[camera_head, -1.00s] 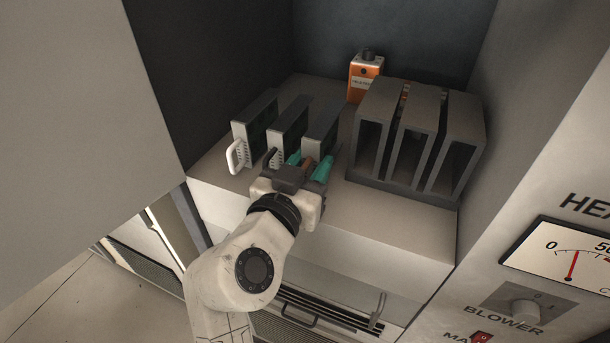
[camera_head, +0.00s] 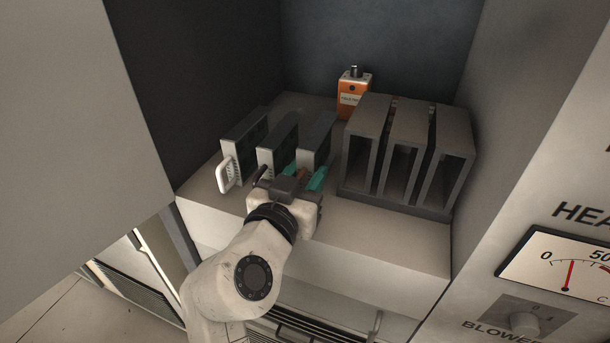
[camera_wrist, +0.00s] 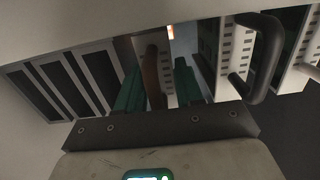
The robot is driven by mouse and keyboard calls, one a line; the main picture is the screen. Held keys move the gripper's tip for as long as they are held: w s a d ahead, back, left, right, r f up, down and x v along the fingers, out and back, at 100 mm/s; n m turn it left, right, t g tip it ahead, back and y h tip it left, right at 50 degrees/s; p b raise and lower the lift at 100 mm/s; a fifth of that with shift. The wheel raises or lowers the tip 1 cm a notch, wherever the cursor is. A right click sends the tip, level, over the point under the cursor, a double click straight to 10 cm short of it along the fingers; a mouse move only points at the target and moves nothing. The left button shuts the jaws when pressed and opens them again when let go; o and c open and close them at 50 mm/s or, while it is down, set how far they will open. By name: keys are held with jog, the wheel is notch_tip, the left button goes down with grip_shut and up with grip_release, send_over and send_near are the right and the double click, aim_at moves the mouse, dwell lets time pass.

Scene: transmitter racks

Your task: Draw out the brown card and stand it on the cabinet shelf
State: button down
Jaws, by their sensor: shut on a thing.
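The brown card is the rightmost of three upright grey cards (camera_head: 316,138) on the pale cabinet shelf (camera_head: 390,238). Its brown handle (camera_head: 303,174) faces me. My gripper (camera_head: 304,178) has its teal fingers either side of this handle and is shut on it. The brown handle also shows in the wrist view (camera_wrist: 152,76), between the teal fingers of my gripper (camera_wrist: 158,82). The card stands upright on the shelf, to the left of the slotted rack; the fingers and wrist hide its lower front.
A card with a black handle (camera_head: 278,142) stands close left of the brown one, and a white-handled card (camera_head: 240,145) further left. The dark grey rack (camera_head: 400,205) at right has three empty-looking openings. An orange box (camera_head: 352,98) stands behind. The shelf's front right is clear.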

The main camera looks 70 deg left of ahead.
jog(key=shift+f+b, duration=0.7)
jog(key=c, duration=0.6)
grip_release()
jog(key=shift+c, duration=0.2)
jog(key=b+v, duration=0.1)
jog(key=v, duration=1)
jog(key=shift+f, duration=0.1)
